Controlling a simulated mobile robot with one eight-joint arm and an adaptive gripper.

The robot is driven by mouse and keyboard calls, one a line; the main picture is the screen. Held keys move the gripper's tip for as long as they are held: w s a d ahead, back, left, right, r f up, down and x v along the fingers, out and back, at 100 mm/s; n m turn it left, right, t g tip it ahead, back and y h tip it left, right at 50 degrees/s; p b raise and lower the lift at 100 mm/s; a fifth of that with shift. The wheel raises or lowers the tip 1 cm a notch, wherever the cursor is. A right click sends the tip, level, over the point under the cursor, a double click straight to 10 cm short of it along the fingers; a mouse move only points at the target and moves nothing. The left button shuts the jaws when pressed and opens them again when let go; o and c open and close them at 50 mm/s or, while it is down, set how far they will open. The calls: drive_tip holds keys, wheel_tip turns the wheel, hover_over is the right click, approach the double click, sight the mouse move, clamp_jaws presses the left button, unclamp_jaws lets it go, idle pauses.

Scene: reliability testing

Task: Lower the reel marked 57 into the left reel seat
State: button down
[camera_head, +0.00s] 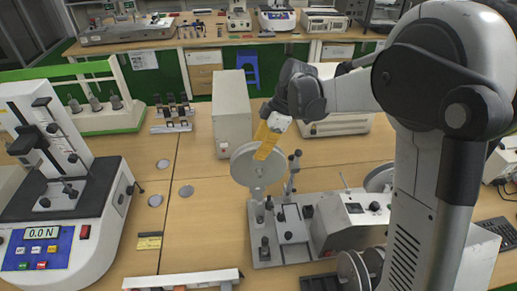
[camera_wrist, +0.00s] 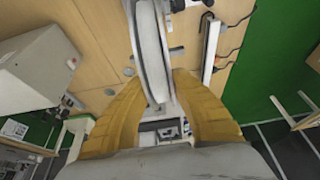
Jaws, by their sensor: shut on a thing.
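A grey disc-shaped reel (camera_head: 246,172) hangs upright between the yellow fingers of my gripper (camera_head: 268,141). In the wrist view the reel (camera_wrist: 151,45) is seen edge-on, with a yellow finger of my gripper (camera_wrist: 160,100) on each side of its rim. No number is readable on it. The reel is over the left end of a grey test machine (camera_head: 295,250), close to its left upright post (camera_head: 262,214). I cannot tell whether it touches the post; the left seat is partly hidden behind the reel. Another reel (camera_head: 377,179) is at the machine's right, partly hidden by my arm.
Further reels (camera_head: 352,272) stand at the front right. A force tester (camera_head: 60,215) stands at the left, and a grey box (camera_head: 231,113) stands behind the held reel. Small metal discs (camera_head: 186,191) lie left of the machine. The wooden table between them is mostly clear.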

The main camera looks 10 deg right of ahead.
sight(259, 180)
wheel_tip(259, 180, down, 8)
drive_tip(key=b, duration=0.3)
drive_tip(key=shift+s+r, duration=0.1)
drive_tip(key=shift+r, duration=0.15)
drive_tip(key=shift+s+f+b, duration=0.15)
drive_tip(key=shift+f+b, duration=0.2)
drive_tip(key=shift+f, duration=0.1)
wheel_tip(259, 180, down, 2)
drive_tip(key=shift+b, duration=0.55)
drive_tip(key=shift+f, duration=0.15)
drive_tip(key=shift+f+b, duration=0.7)
drive_tip(key=shift+b, duration=0.1)
drive_tip(key=shift+f+b, duration=0.7)
drive_tip(key=shift+f, duration=0.25)
